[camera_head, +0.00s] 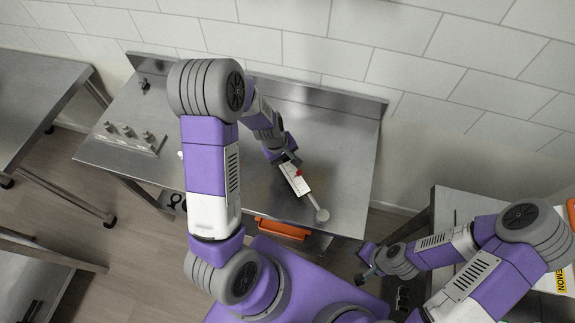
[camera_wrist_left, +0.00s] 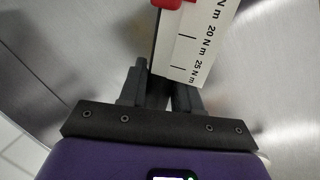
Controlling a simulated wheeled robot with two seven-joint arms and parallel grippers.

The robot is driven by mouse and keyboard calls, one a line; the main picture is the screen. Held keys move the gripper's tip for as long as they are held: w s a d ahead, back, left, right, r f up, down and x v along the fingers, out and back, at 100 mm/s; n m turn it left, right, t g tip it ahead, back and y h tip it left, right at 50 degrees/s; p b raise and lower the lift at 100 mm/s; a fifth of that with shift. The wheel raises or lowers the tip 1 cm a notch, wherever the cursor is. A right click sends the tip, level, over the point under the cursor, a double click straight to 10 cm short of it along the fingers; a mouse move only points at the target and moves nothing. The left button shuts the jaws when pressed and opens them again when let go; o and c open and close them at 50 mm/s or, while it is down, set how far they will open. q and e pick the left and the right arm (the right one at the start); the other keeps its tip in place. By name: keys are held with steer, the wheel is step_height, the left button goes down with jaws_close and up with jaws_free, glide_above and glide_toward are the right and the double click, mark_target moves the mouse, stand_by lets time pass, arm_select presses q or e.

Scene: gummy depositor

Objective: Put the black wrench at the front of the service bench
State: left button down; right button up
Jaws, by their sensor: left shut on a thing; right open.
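My left gripper (camera_head: 290,163) is shut over the service bench (camera_head: 225,160), toward its front right. In the left wrist view, its fingers (camera_wrist_left: 162,92) close on a dark bar beside a white scale plate (camera_wrist_left: 205,40) marked in N m, with a red piece on it. This appears to be the wrench. In the head view the scale plate (camera_head: 296,180) points to the front right, with a thin shaft and a round grey end (camera_head: 322,215) near the bench's front edge. I cannot tell whether it touches the bench. My right gripper (camera_head: 366,264) is open, off the bench.
A plate with several knobs (camera_head: 130,136) sits at the bench's left, and a small dark fitting (camera_head: 145,85) at its back left. An orange bin (camera_head: 282,228) shows below the front edge. Another table (camera_head: 447,205) stands at right. The bench's middle right is clear.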

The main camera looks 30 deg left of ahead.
mark_target(286, 170)
arm_select(q)
step_height(286, 170, down, 3)
steer(key=shift+f+b, duration=0.2)
steer(key=shift+b, duration=0.1)
steer(key=shift+f, duration=0.15)
steer(key=c, duration=0.8)
jaws_free()
